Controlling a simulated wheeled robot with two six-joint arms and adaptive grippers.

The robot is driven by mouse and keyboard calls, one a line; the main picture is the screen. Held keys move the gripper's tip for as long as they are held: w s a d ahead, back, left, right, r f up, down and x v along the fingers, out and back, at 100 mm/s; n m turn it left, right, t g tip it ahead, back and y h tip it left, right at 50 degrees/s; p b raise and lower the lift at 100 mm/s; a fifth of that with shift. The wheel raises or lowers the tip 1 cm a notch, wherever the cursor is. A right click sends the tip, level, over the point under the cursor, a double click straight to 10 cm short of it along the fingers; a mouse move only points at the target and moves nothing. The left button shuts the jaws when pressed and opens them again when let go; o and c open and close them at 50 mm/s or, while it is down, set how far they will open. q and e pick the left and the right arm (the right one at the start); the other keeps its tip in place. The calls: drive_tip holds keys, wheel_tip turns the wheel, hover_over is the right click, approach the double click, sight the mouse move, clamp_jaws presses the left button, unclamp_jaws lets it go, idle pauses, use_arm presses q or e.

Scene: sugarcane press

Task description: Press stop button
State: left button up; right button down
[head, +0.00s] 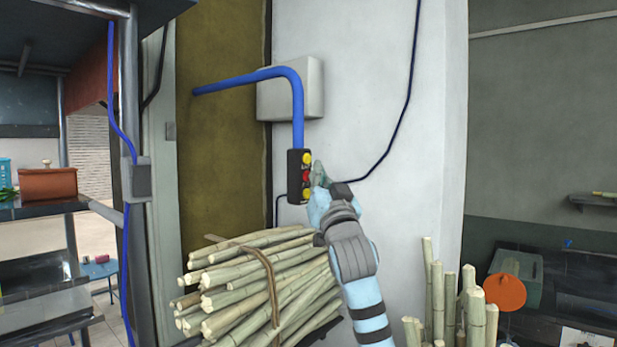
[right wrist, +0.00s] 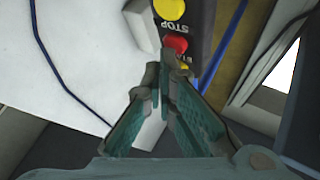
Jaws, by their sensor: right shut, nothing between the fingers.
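A black button box (head: 293,190) hangs at the end of a blue pipe against the white wall. It carries a yellow button at the top (head: 306,158), a red button in the middle (head: 305,177) and a yellow button at the bottom (head: 306,196). My right gripper (head: 318,168) is shut and empty, close beside the box's right side. In the right wrist view the fingertips (right wrist: 160,75) point at the red button (right wrist: 176,43), below the word STOP; whether they touch cannot be told. The left gripper is not in view.
A tied bundle of sugarcane (head: 235,275) lies below the box. More canes (head: 470,310) stand at the right by an orange disc (head: 505,292). A blue pipe (head: 250,78) bends down to the box in front of a grey wall box (head: 313,85). Shelves stand at the left.

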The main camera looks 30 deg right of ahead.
drive_tip(key=shift+w+a, duration=0.15)
drive_tip(key=shift+w, duration=0.2)
idle(0.4)
drive_tip(key=shift+s, duration=0.1)
drive_tip(key=shift+s+d+f, duration=0.1)
drive_tip(key=shift+s+d, duration=0.15)
drive_tip(key=shift+s, duration=0.4)
drive_tip(key=s, duration=0.1)
drive_tip(key=s+d+b, duration=0.1)
drive_tip(key=s, duration=0.1)
drive_tip(key=s+b, duration=0.1)
drive_tip(key=shift+s+d, duration=0.25)
drive_tip(key=shift+s, duration=0.15)
idle(0.8)
